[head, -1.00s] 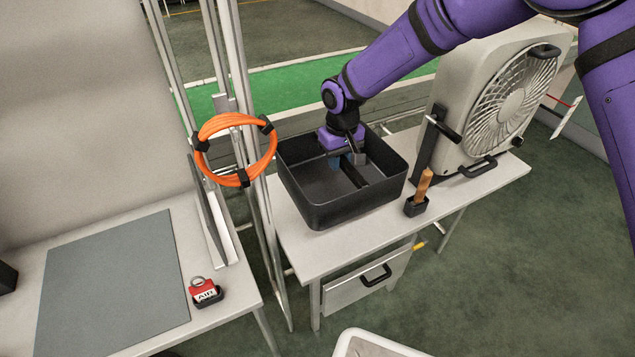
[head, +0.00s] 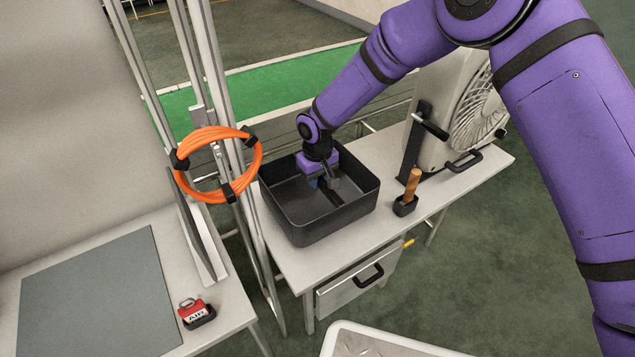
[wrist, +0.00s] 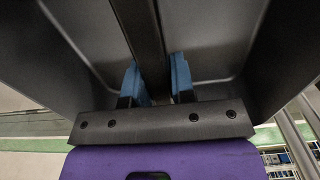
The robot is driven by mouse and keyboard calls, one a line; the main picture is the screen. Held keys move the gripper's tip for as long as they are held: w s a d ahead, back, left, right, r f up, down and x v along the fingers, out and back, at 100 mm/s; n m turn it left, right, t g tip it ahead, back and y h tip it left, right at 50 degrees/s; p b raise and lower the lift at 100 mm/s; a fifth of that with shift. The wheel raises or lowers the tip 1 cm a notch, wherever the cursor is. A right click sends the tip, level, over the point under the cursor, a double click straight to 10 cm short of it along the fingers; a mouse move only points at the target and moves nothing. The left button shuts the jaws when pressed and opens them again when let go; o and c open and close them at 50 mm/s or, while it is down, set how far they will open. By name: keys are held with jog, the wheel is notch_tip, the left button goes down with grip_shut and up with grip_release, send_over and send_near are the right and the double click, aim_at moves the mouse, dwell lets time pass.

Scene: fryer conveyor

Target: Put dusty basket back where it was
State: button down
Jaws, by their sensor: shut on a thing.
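The dusty basket (head: 318,224) is a dark grey, open, square-cornered box with a bar across its middle. It is over the left part of the light grey bench; I cannot tell whether its base touches the bench top. My gripper (head: 322,182) reaches down inside the basket and is shut on the middle bar. In the wrist view the blue fingertips of my gripper (wrist: 157,80) sit on both sides of the dark bar (wrist: 146,35). The basket's walls fill much of that view.
The bench (head: 300,272) also carries a wooden-handled tool (head: 411,186) in a small black holder and a fan (head: 440,120). An orange hose coil (head: 217,165) hangs by metal posts close left of the basket. A white-rimmed tray (head: 390,343) is in front.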

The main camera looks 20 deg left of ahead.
jog(key=shift+f, duration=0.6)
jog(key=c, duration=1)
grip_release()
jog(key=shift+f, duration=0.15)
jog(key=shift+o, duration=0.2)
notch_tip(320, 180, up, 12)
jog(key=shift+r, duration=0.15)
